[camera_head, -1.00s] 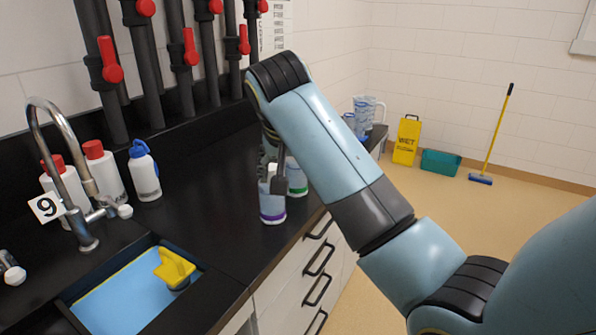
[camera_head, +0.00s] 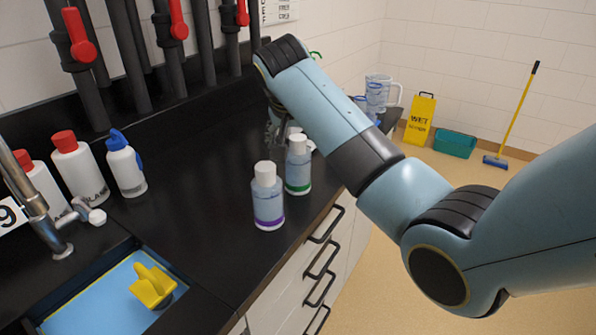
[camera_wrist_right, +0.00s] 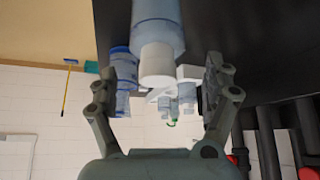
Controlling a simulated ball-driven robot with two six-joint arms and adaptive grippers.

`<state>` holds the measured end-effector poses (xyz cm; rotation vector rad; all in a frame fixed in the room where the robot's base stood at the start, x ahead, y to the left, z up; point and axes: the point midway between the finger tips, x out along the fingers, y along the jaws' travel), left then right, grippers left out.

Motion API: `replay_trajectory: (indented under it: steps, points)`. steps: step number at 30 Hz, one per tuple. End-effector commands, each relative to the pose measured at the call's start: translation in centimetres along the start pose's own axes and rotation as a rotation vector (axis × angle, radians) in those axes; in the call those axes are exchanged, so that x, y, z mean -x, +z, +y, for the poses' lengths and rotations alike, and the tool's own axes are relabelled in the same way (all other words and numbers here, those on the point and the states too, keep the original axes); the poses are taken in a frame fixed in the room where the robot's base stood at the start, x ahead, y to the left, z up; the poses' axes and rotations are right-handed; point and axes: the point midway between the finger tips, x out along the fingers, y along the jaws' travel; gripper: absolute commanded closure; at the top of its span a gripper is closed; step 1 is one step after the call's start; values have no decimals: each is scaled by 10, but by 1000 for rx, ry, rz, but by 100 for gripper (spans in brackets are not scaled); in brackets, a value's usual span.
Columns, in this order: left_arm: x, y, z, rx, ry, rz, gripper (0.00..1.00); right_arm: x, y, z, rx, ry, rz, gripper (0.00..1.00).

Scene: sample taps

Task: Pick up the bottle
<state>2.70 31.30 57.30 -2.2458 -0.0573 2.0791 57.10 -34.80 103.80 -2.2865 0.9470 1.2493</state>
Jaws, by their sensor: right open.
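Two pale blue bottles with white caps stand upright on the black counter: the purple-banded bottle (camera_head: 267,203) in front and the green-banded bottle (camera_head: 298,167) just behind it to the right. My right gripper (camera_head: 276,132) is beyond them, partly hidden by the green-banded bottle and its own arm. In the right wrist view the scene is upside down; my right gripper (camera_wrist_right: 160,75) is open, its fingers spread either side of a white-capped bottle (camera_wrist_right: 157,35) in the picture. I cannot tell which bottle this is or how far it lies beyond the fingertips. My left gripper is not in view.
Several white bottles (camera_head: 80,168) stand at the left by the tap (camera_head: 32,200). Jugs (camera_head: 378,93) stand at the counter's far end. The counter (camera_head: 190,215) left of the two bottles is clear.

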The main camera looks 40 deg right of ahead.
Motion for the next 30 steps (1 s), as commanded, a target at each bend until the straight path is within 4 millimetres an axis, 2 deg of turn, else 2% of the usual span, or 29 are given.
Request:
replay_trajectory:
  steps: [6, 9, 17, 30]
  points:
    - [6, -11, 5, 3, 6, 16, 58, -34, 0, 2, 1, 3, -1, 17]
    - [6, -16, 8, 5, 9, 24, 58, -44, 2, 2, 0, 2, -2, 17]
    - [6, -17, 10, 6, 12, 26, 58, -47, 2, 2, 0, 0, -1, 17]
    - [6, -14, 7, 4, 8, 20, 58, -47, 2, 2, 0, 0, -1, 74]
